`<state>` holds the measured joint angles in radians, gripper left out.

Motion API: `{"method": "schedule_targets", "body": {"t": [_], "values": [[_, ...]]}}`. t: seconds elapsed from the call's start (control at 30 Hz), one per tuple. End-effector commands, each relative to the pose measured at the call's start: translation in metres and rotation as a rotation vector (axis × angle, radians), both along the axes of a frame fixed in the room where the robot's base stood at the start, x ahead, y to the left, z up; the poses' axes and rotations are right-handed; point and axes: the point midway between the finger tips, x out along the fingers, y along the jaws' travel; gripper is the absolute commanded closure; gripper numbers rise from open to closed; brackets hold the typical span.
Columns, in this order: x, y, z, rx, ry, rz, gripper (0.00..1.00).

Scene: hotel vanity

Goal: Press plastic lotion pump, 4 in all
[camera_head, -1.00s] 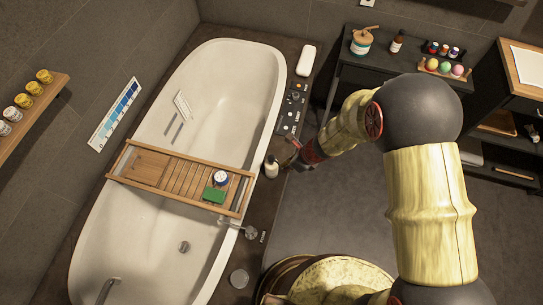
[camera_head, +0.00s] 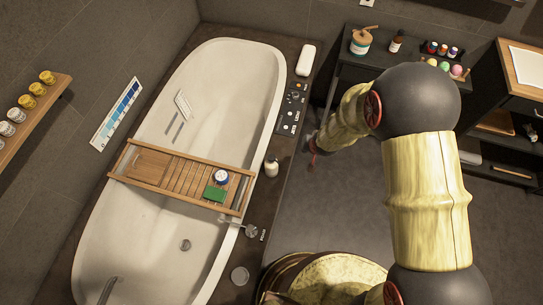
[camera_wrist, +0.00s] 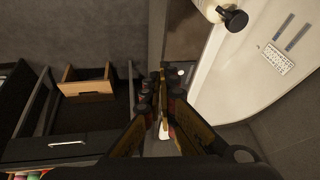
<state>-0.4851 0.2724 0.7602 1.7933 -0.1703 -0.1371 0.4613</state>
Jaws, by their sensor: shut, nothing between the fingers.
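The lotion pump bottle (camera_head: 271,166), pale with a dark pump top, stands upright on the dark ledge along the tub's right side. In the wrist view, the bottle (camera_wrist: 207,9) is at the top edge, partly cut off, with its black pump head (camera_wrist: 235,19) facing the camera. My gripper (camera_head: 312,158) is to the right of the bottle in the head view, apart from it and beyond the ledge; my forearm hides part of it. In the wrist view, my gripper (camera_wrist: 162,78) is shut and empty, with the bottle up and to the right.
The white bathtub (camera_head: 150,250) carries a wooden bath tray (camera_head: 150,165) with a green block (camera_head: 215,194) and a small round tin (camera_head: 221,177). A control panel (camera_head: 293,110) and a white box (camera_head: 306,60) lie farther along the ledge. Open floor is right of the ledge.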

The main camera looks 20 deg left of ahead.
Motion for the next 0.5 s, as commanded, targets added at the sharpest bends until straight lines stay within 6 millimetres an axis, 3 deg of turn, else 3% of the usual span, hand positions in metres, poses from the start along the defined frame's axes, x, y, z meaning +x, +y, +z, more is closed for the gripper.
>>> {"method": "schedule_targets", "body": {"t": [0.27,0.5], "values": [[0.005,0.043,0.019,-0.079,-0.227,0.582,1.0],[-0.018,0.086,0.036,-0.117,-0.446,1.11,1.0]]}}
